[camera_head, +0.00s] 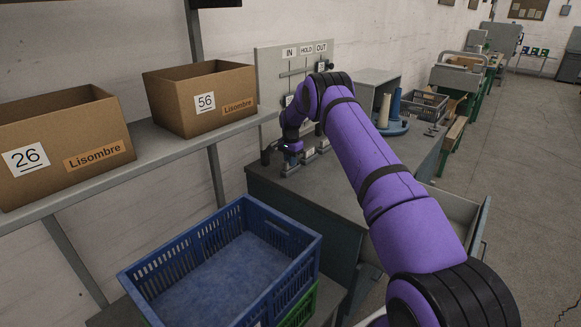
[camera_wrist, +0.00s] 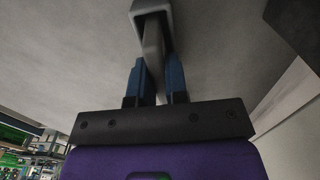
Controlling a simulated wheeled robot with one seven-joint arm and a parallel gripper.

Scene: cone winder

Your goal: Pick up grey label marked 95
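My gripper (camera_wrist: 155,68) points down at the grey bench top, its two blue fingers on either side of a narrow grey piece (camera_wrist: 152,40) with a wider grey block at its far end. I cannot tell whether the fingers press on this piece or only stand close beside it. In the head view my gripper (camera_head: 291,162) is low over the bench, in front of the IN/HOLD/OUT board, beside a small grey piece (camera_head: 308,155). No number 95 is readable in either view, so I cannot tell which piece is that label.
The board (camera_head: 270,75) with IN, HOLD and OUT signs stands behind the bench (camera_head: 330,195). Cones on a blue stand (camera_head: 393,127) are further right. Boxes marked 26 (camera_head: 60,145) and 56 (camera_head: 200,98) sit on a shelf at left. An empty blue crate (camera_head: 305,262) is in front.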

